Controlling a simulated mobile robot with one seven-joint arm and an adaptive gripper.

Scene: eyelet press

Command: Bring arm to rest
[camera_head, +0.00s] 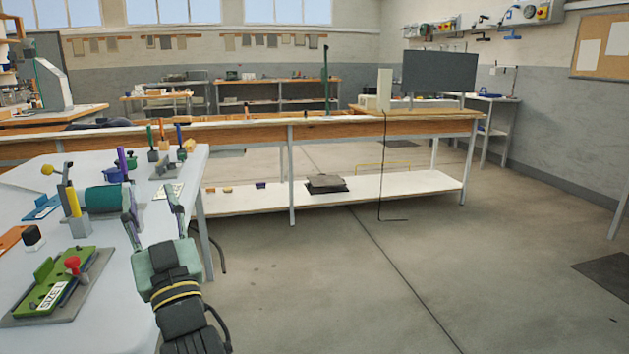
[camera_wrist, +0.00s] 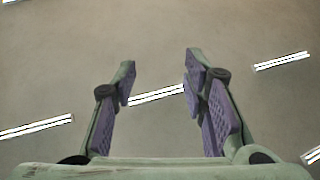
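My gripper (camera_head: 153,212) is at the right edge of the white work table (camera_head: 120,290) in the head view, with its two fingers pointing away from my body. In the wrist view my gripper (camera_wrist: 159,82) shows both fingers with purple pads spread apart and nothing between them. It is open and empty. Behind the fingers the wrist view shows only a plain grey-brown surface with bright light strips.
On the table are a green fixture marked SIZE 1 (camera_head: 48,295) with a red knob, a teal cylinder (camera_head: 104,199), a yellow-handled tool (camera_head: 75,208) and several small tools. A long wooden bench (camera_head: 340,129) stands behind.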

